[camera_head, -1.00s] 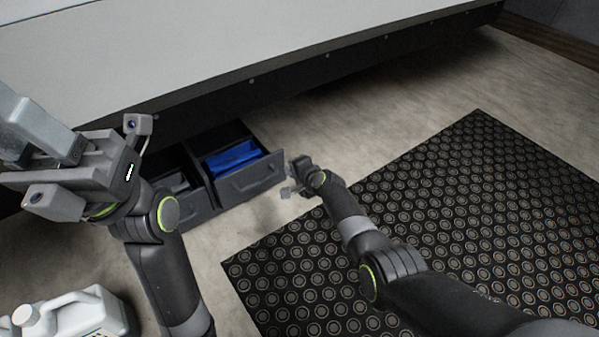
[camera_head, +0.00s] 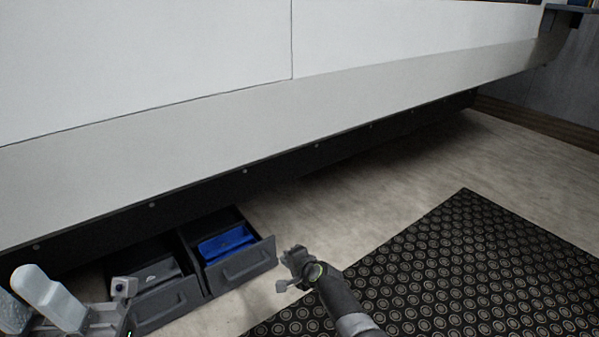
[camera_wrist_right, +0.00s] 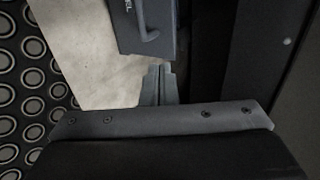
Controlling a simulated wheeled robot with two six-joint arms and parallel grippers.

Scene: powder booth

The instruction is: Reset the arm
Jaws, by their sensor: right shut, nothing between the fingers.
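My right gripper (camera_head: 291,256) is low over the floor, just right of the open drawer with blue contents. In the right wrist view its two fingers (camera_wrist_right: 158,85) are together and empty, pointing at a grey drawer front (camera_wrist_right: 138,38) with a handle. I cannot tell whether they touch it. My left gripper (camera_head: 22,290) is at the lower left edge of the head view. Its two pale fingers stand apart, with nothing seen between them. Part of it is cut off by the frame.
Two dark drawers are pulled out under the large pale booth: one (camera_head: 262,264) with a blue item (camera_head: 225,243), the other (camera_head: 160,309) with a grey item (camera_head: 160,270). A black ringed mat (camera_head: 470,270) lies right. Bare floor (camera_head: 370,205) lies between mat and booth.

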